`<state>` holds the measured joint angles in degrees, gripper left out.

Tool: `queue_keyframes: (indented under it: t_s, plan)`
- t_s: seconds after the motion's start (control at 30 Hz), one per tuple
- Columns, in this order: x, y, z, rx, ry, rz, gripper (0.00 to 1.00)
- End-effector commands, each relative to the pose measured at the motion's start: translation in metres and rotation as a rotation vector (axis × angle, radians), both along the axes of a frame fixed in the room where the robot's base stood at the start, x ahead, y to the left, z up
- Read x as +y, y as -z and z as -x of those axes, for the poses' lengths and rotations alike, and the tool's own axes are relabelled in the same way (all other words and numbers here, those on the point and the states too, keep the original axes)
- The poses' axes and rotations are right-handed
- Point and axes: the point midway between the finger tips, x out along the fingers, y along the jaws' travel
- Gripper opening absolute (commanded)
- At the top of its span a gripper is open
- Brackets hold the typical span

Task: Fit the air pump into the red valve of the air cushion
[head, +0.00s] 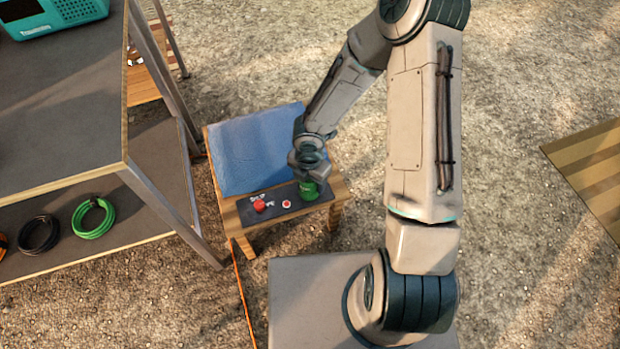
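The blue air cushion (252,148) lies on a small wooden table (243,240). A dark strip (273,213) runs along the cushion's near side. On the strip are a red piece (260,206) with white marks behind it and a small round red-and-white piece (286,204). Which of these is the red valve is too small to tell. A green cylinder (308,191), perhaps the air pump, stands at the strip's right end. My gripper (311,177) points down directly over the green cylinder. Its fingers are hidden by the wrist, so contact or grip cannot be seen.
A metal-legged shelf unit (150,178) stands close on the left, with a teal box (52,14) on top and green (93,218) and black (38,235) coils below. An orange cord (239,290) runs along the gravel.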

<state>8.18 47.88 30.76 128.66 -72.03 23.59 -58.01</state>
Motion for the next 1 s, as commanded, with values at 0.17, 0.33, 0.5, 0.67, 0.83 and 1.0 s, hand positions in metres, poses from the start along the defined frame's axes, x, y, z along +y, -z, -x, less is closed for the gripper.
queue_keyframes:
  t_s: [0.17, 0.33, 0.5, 0.67, 0.83, 1.0]
  plan:
    - [0.000, 0.000, 0.000, 0.000, 0.000, 0.000, 0.79]
    - [0.000, -0.001, 0.000, 0.001, 0.000, 0.001, 0.79]
    - [0.000, -0.017, 0.000, -0.001, 0.003, 0.001, 0.79]
    - [0.000, -0.049, -0.001, -0.003, 0.002, 0.000, 0.79]
    - [0.000, -0.085, -0.001, -0.002, 0.003, 0.000, 0.79]
    - [0.000, -0.115, -0.001, -0.001, 0.002, 0.000, 0.79]
